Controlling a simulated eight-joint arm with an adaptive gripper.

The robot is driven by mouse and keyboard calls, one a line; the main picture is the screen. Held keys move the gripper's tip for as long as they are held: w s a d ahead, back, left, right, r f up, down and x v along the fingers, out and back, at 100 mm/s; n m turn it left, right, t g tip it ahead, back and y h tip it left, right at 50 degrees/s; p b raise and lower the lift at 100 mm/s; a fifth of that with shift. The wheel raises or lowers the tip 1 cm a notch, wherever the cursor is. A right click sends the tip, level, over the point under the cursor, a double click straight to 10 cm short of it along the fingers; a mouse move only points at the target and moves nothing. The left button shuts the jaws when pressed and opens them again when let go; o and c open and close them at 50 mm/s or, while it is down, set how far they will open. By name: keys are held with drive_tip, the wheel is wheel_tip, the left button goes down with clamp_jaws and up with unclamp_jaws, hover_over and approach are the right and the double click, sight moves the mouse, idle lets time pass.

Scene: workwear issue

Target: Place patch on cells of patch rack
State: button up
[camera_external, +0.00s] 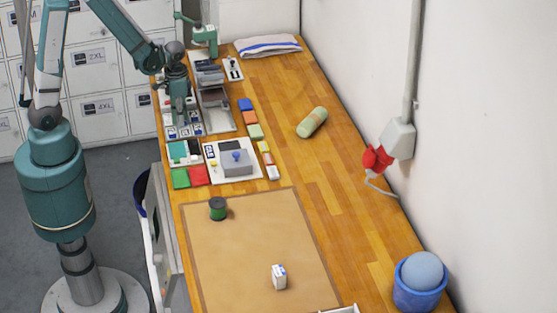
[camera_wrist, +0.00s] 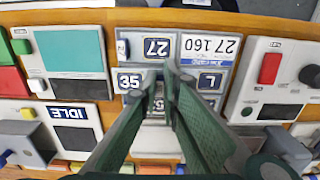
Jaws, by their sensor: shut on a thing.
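My gripper (camera_wrist: 165,85) points down over the patch rack, its two green fingers close together. It is shut on a patch (camera_wrist: 159,104), a small pale piece mostly hidden between the fingertips. The patch rack (camera_wrist: 137,64) is a pale panel with cells under and around the fingertips. In the outside view my gripper (camera_external: 181,122) is low over the patch rack (camera_external: 193,130). I cannot tell whether the held patch touches a cell.
A panel with a teal screen (camera_wrist: 72,50) lies left of the rack; one with a red switch (camera_wrist: 270,68) lies right. A grey tray (camera_external: 216,118) stands close beside my gripper. A green roll (camera_external: 312,122) lies on the bench. The brown mat (camera_external: 250,235) is mostly clear.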

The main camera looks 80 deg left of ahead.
drive_tip(key=shift+f+b, duration=0.3)
drive_tip(key=shift+f, duration=0.1)
drive_tip(key=o, duration=0.7)
drive_tip(key=shift+o, duration=0.2)
drive_tip(key=shift+r, duration=0.25)
wheel_tip(320, 180, up, 12)
drive_tip(key=shift+f, duration=0.2)
idle(0.4)
idle(0.3)
